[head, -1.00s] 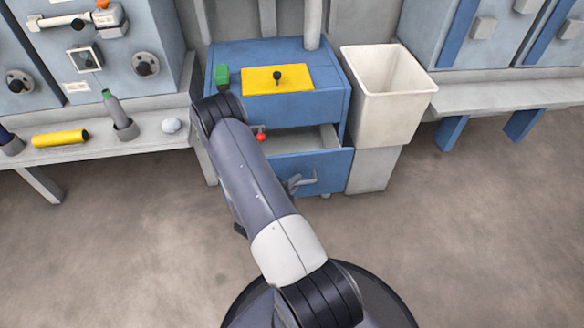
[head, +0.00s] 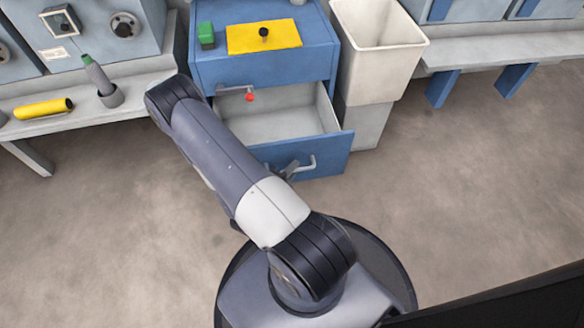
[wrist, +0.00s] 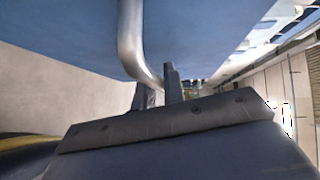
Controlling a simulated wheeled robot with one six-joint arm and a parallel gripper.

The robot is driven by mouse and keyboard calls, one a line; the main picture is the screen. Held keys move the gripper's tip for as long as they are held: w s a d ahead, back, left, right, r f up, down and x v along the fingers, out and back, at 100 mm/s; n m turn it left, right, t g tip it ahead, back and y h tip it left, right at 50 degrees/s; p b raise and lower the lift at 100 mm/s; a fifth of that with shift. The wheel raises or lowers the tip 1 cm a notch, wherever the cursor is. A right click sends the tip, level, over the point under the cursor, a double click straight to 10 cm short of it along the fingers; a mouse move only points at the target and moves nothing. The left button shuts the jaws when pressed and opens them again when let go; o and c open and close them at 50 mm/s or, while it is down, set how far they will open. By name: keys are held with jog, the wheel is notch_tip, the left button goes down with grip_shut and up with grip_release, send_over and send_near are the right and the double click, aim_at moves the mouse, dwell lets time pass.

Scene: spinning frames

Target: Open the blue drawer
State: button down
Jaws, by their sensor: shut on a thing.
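My gripper (wrist: 160,85) is shut on the handle, which shows as a curved metal bar (wrist: 130,40) in the wrist view. The blue drawer front (wrist: 190,35) fills the top of that view. In the head view my arm hides the drawer's left part, and the gripper is mostly hidden.
On the cabinet top are a yellow plate (head: 250,40) with a black knob and a green block (head: 206,36). A red ball (head: 250,97) shows at the drawer opening. A white bin (head: 375,60) stands close on the right. A bench (head: 140,100) is at left. Floor in front is clear.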

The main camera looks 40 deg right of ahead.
jog(key=c, duration=1.5)
grip_release()
jog(key=shift+a, duration=0.1)
jog(key=shift+p+v, duration=1.25)
jog(key=shift+v, duration=4.05)
jog(key=shift+b+x, duration=1.25)
jog(key=shift+x, duration=4.15)
